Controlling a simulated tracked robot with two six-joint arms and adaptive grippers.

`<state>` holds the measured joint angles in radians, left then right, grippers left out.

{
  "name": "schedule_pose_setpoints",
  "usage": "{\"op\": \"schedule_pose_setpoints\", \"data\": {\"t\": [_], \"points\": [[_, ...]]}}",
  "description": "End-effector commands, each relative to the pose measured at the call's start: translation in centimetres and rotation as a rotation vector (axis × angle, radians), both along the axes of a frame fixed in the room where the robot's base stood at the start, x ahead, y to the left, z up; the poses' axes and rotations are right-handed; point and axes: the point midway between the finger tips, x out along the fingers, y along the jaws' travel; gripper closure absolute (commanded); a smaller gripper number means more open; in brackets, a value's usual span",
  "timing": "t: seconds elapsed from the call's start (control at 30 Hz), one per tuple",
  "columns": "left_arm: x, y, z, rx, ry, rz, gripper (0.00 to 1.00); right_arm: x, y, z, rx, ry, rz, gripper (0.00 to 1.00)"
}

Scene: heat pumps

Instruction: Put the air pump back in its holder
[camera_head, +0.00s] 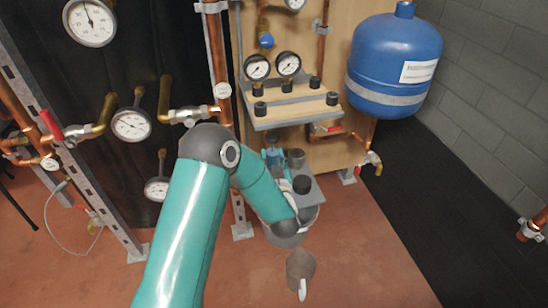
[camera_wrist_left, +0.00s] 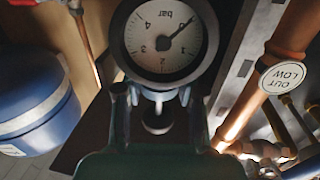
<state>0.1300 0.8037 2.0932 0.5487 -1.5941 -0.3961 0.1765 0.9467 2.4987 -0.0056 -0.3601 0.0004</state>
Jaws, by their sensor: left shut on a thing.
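My left arm reaches across the head view, and its wrist end is down by the grey equipment below the shelf. The holder cannot be told for certain.
A wooden panel carries a grey shelf (camera_head: 290,110) with two gauges above it. A blue tank (camera_head: 393,62) hangs at right. Copper pipes, valves and dials crowd the left. A small cup-like thing (camera_head: 299,266) is at the floor. Open red floor lies at lower right.

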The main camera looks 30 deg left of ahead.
Motion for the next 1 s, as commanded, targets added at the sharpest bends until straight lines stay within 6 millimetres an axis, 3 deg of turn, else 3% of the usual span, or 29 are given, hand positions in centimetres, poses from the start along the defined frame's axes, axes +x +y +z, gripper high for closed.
{"op": "schedule_pose_setpoints", "data": {"t": [1.0], "points": [[0.0, -0.04, 0.95, -0.002, 0.001, 0.001, 1.0, 0.0, -0.01, 0.34, 0.0, 0.0, 0.0, 0.6]]}}
